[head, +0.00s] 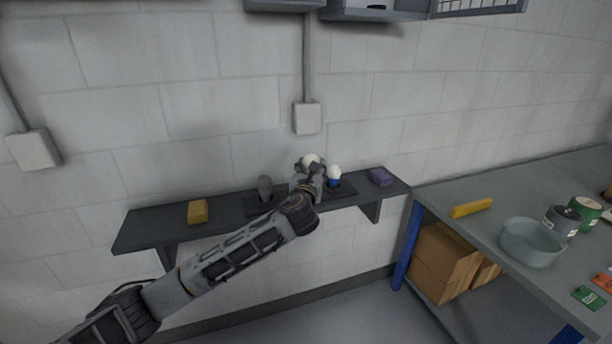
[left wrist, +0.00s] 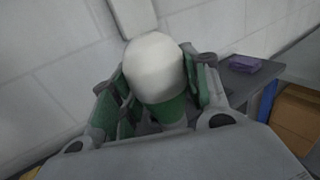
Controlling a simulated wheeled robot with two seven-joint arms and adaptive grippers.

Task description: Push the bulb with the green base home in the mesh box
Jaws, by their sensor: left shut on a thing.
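The bulb with the green base, a white globe (head: 311,159), is at the dark wall shelf in the head view. In the left wrist view its white globe (left wrist: 154,66) stands above the green base (left wrist: 170,109). My left gripper (head: 309,174) is shut on it, with a finger on each side of the base. The fingers hide part of the base, and I cannot tell whether it touches the shelf. A wire mesh box (head: 476,5) is cut off by the top edge of the head view. My right gripper is not in view.
A workbench (head: 480,237) with a bowl (head: 531,243) and tins stands at right.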

